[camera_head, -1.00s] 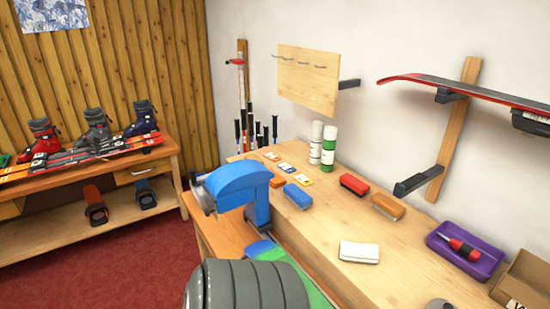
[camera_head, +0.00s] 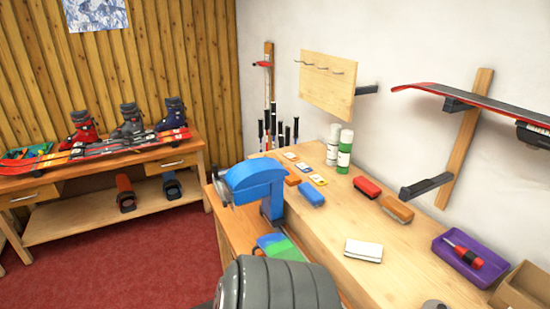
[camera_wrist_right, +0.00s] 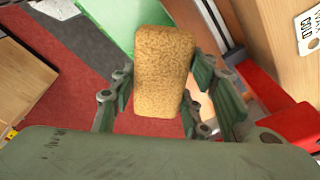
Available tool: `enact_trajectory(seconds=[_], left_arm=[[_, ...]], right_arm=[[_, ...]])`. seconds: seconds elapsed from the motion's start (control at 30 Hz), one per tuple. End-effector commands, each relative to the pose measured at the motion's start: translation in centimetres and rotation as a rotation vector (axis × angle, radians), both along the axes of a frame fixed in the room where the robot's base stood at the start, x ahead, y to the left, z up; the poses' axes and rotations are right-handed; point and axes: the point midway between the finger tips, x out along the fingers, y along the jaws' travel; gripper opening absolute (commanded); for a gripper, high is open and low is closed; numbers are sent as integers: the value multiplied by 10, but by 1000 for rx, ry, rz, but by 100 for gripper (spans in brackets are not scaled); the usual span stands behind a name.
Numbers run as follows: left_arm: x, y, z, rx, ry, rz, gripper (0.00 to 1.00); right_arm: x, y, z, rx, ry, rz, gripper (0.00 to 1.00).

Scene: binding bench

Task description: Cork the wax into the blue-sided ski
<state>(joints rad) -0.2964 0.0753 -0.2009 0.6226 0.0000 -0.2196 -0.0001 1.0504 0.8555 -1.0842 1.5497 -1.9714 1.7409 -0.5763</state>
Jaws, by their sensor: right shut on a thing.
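My right gripper (camera_wrist_right: 170,95) is shut on a tan, speckled cork block (camera_wrist_right: 163,65) in the right wrist view. The block is held between its green fingers. A green flat surface (camera_wrist_right: 108,22) shows behind the block, and I cannot tell if they touch. In the head view, a flat green-and-blue piece (camera_head: 278,247), perhaps a ski end, lies beside the blue vise (camera_head: 258,182). My ribbed grey arm hides what is below it, and no blue side edge shows clearly. My left gripper is not in view.
A ski (camera_head: 470,100) rests on wall brackets. Red floor is open at left.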

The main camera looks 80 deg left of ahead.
Motion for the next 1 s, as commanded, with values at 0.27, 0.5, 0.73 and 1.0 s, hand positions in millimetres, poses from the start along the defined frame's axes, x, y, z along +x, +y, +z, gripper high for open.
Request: enact_trajectory(seconds=[0.27,0.5,0.73,1.0], left_arm=[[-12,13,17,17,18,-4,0],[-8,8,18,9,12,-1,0],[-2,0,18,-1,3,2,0],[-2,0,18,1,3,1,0]], right_arm=[[0,-3,32,0,-2,-7,14],[0,-4,35,1,-1,-8,14],[0,-4,35,1,-1,-8,14],[0,-4,35,1,-1,-8,14]])
